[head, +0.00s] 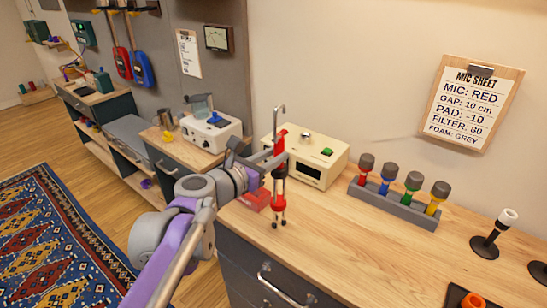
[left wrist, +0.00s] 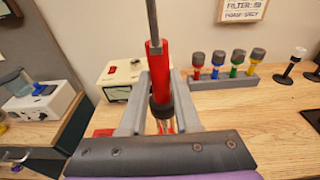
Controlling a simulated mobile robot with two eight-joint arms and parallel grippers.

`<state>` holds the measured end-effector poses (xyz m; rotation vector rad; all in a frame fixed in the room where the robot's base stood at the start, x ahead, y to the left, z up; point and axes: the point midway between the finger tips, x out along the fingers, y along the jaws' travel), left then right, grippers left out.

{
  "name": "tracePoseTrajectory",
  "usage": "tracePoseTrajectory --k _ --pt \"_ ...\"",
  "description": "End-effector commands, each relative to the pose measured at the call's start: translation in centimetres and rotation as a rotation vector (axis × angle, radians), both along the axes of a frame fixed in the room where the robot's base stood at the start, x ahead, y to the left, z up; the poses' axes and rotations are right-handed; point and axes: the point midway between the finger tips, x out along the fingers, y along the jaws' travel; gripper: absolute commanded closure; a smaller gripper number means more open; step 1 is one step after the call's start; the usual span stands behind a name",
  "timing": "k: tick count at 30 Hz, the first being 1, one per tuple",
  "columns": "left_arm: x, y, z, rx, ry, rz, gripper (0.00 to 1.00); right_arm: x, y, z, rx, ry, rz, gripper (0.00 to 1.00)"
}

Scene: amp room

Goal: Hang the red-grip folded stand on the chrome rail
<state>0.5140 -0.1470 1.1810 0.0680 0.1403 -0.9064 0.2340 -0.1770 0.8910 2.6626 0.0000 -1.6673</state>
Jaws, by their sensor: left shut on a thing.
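The folded stand (head: 279,140) has a chrome rod with a hooked top, a red grip, a black collar and folded legs with dark feet. My left gripper (head: 268,160) is shut on it and holds it upright above the front of the wooden counter. In the left wrist view the stand's red grip (left wrist: 159,75) is between the two grey fingers of my left gripper (left wrist: 158,92), and its legs are mostly hidden behind the gripper body. I cannot make out the chrome rail in either view. My right gripper is not in view.
A cream amplifier box (head: 306,160) stands just behind the stand, with a red box (head: 252,198) beside it. A grey rack (head: 393,204) of coloured microphones and a black mic stand (head: 490,240) are to the right. The counter's front middle (head: 345,245) is clear.

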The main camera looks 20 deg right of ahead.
Motion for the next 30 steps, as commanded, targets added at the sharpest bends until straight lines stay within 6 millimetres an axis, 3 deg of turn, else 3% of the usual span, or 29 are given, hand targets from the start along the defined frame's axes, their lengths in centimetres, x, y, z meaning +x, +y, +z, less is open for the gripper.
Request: tracePoseTrajectory --k 15,30 --pt "0.0 0.0 2.7 -0.001 -0.001 0.000 1.00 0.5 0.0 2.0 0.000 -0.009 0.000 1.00" --pt "0.0 0.0 2.7 -0.001 -0.001 0.000 1.00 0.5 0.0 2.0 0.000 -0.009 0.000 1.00"
